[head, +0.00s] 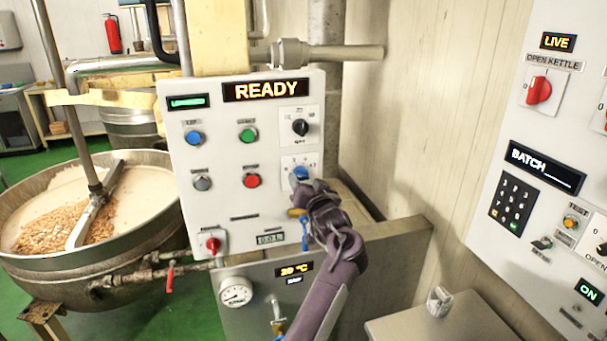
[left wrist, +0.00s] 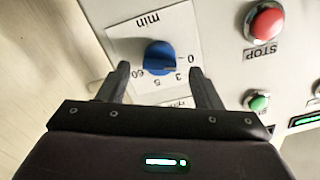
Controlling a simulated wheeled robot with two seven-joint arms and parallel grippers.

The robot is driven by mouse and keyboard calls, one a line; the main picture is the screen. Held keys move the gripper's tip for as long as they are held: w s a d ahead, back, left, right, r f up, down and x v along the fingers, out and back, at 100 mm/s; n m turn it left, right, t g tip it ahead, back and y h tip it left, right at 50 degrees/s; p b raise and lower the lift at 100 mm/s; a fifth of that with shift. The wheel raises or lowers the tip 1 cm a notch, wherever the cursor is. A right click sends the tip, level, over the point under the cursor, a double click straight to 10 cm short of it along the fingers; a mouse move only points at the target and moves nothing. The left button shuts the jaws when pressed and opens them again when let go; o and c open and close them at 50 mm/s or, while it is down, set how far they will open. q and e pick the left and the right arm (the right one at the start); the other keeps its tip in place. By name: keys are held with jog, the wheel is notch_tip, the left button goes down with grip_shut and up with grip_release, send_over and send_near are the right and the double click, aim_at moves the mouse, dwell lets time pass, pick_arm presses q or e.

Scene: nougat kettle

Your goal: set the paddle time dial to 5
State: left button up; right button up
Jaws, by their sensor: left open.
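The blue dial (head: 300,173) sits on a white plate at the right side of the white control panel (head: 215,220). In the left wrist view the blue dial (left wrist: 160,55) appears upside down, with a "min" label and a scale that reads 0, 3, 5 and 60. I cannot tell which mark it points to. My left gripper (head: 304,187) is at the dial in the head view and covers part of its plate. In the left wrist view my left gripper (left wrist: 160,76) is open, with one finger on each side of the dial; contact is not clear. My right gripper is not in view.
A black knob (head: 300,127) is above the dial. A red STOP button (head: 251,180) and a green button (head: 247,135) are to its left. A display (head: 262,90) reads READY. The kettle (head: 100,230) stands at the left. A second panel (head: 540,180) is at the right.

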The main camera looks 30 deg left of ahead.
aim_at(301, 175)
pick_arm(q)
jog(key=shift+p+x, duration=0.3)
jog(key=shift+x, duration=1.15)
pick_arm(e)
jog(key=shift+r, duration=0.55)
pick_arm(q)
jog(key=shift+c, duration=0.3)
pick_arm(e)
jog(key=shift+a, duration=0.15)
pick_arm(q)
jog(key=shift+c, duration=1.1)
jog(key=c, duration=0.7)
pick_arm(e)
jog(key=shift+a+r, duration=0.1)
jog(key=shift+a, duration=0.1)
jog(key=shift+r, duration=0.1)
